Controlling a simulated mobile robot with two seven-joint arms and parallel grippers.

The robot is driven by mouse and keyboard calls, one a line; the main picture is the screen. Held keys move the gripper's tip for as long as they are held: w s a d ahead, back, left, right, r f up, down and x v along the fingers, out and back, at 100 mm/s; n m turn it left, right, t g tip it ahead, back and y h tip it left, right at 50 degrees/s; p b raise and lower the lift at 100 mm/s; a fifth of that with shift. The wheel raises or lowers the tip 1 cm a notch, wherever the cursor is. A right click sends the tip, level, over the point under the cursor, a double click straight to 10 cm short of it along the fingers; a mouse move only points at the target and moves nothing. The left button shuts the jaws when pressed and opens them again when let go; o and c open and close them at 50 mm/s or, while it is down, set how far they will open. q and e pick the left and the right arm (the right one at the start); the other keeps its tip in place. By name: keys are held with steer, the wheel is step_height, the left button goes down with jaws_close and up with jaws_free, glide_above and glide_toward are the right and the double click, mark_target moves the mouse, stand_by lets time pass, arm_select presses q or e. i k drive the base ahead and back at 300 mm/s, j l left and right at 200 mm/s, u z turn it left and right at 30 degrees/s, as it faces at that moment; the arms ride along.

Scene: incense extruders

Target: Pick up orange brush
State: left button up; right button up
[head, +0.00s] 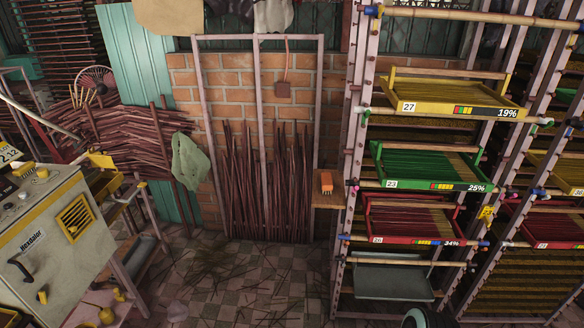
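The orange brush (326,182) is a small orange block on a small wooden shelf (325,201). The shelf is at the left side of the drying rack, right of the picture's middle. The brush stands apart from other objects, with a darker, brownish side facing me. Neither of my grippers shows in the head view.
A tall rack (354,120) at the right holds a yellow tray (455,107), a green tray (425,184) and a red tray (410,240). A grey machine (45,255) stands at the left. Bundled sticks (270,195) lean on the brick wall. The tiled floor (235,290) between is largely open, with scattered sticks.

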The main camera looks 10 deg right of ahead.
mark_target(326, 178)
steer(key=i+j+z, duration=0.1)
steer(key=i, duration=0.35)
steer(key=i+j+z, duration=0.1)
steer(key=i+j, duration=0.15)
steer(key=i, duration=0.2)
steer(key=i+j+z, duration=0.15)
steer(key=i, duration=0.3)
steer(key=j, duration=0.1)
